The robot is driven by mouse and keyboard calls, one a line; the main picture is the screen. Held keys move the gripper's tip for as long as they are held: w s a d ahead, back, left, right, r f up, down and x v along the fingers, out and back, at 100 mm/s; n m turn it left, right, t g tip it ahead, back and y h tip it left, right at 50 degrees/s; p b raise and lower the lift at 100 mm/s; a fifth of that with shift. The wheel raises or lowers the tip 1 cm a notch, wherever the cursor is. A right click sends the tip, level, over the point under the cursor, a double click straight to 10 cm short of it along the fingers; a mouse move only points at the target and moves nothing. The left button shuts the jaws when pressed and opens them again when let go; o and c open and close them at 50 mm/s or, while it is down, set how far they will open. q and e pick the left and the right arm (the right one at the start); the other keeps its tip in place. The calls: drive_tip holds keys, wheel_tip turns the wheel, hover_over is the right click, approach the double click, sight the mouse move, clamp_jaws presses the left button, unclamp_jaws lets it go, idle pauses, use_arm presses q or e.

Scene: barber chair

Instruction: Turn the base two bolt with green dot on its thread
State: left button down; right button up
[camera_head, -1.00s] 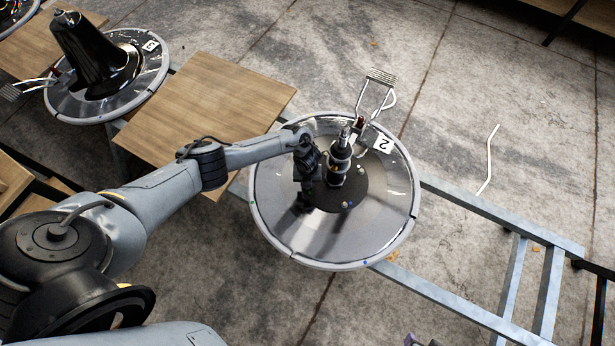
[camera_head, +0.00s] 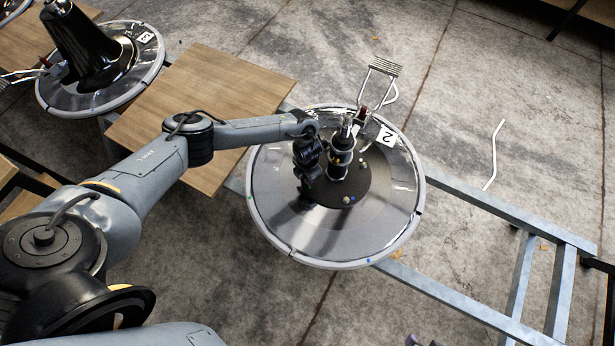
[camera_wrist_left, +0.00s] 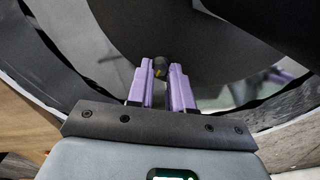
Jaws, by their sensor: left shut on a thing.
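Base two (camera_head: 270,215) is a round, glossy disc with a grey rim and a "2" label (camera_head: 387,137). A dark central plate (camera_head: 365,185) carries an upright black-and-metal post (camera_head: 341,155). My left gripper (camera_head: 304,193) points down at the plate's left edge, beside the post. In the left wrist view its purple fingers (camera_wrist_left: 160,75) are shut on a small dark bolt (camera_wrist_left: 160,63) with a yellowish spot. A green dot on its thread cannot be made out. Small bolts, one pale (camera_head: 346,200) and one blue (camera_head: 353,198), sit at the plate's front edge.
A metal footrest (camera_head: 379,82) sticks out behind base two. A wooden board (camera_head: 215,95) lies to its left, with base three (camera_head: 60,95) beyond. A metal frame (camera_head: 480,210) runs off to the right. A bent rod (camera_head: 494,155) lies on the floor.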

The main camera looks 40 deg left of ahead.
use_arm(q)
drive_tip(key=shift+m, duration=0.6)
drive_tip(key=c, duration=1)
unclamp_jaws()
wheel_tip(320, 180, up, 11)
drive_tip(key=p, duration=0.4)
drive_tip(key=shift+f, duration=0.1)
